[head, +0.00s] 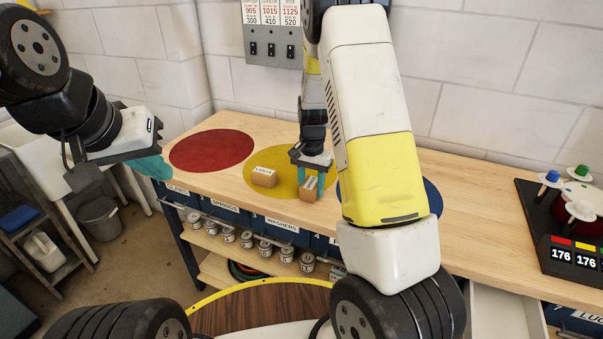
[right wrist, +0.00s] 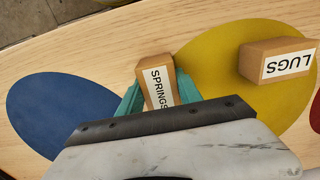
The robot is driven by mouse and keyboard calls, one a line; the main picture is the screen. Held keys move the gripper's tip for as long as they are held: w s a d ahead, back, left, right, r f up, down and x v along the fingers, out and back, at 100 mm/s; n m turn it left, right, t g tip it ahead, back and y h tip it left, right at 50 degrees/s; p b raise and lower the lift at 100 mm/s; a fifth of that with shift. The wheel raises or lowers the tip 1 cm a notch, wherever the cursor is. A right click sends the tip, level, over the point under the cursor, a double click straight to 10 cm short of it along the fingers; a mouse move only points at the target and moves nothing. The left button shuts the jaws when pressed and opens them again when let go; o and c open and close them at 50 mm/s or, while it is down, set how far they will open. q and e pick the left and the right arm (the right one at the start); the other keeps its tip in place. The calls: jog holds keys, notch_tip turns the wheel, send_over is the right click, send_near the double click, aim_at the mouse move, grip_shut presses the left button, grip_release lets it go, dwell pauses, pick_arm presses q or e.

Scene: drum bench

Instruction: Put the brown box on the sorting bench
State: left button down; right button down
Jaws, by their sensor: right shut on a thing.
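A brown box labelled SPRINGS (right wrist: 158,88) is between the teal fingers of my right gripper (head: 311,178), which is shut on it. In the head view this box (head: 308,191) is at the right edge of the yellow disc (head: 283,164) on the sorting bench (head: 222,188). I cannot tell whether its underside touches the bench top. A second brown box, labelled LUGS (head: 264,178), sits on the yellow disc to its left. My left gripper (head: 154,167) is at the left end of the bench, seen side-on; its opening is unclear.
A red disc (head: 212,151) lies bare on the left of the bench. A blue disc (right wrist: 55,85) is mostly behind my right arm in the head view. A dark panel with coloured knobs (head: 560,225) stands on the right. Labelled bins and several cans line the front below.

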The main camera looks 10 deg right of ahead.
aim_at(311, 183)
jog(key=shift+f, duration=0.1)
jog(key=c, duration=0.8)
grip_release()
notch_tip(311, 183, up, 12)
jog(key=s+a+r+n+t+y, duration=0.1)
jog(key=s+r+n+t+y, duration=0.2)
jog(key=s+r, duration=0.95)
jog(key=shift+s+a+r+n+t+h, duration=0.2)
jog(key=shift+s+r+n+t, duration=0.45)
jog(key=shift+s, duration=1.35)
jog(key=shift+s+a+r+n+t+h, duration=0.1)
jog(key=shift+s+a+r+n+t, duration=0.5)
jog(key=shift+s, duration=1.35)
jog(key=shift+s+d+r+n+t+h, duration=0.15)
jog(key=shift+s+r+n+t, duration=0.2)
jog(key=shift+s+n, duration=1.15)
jog(key=shift+s+m, duration=0.5)
jog(key=shift+m, duration=0.05)
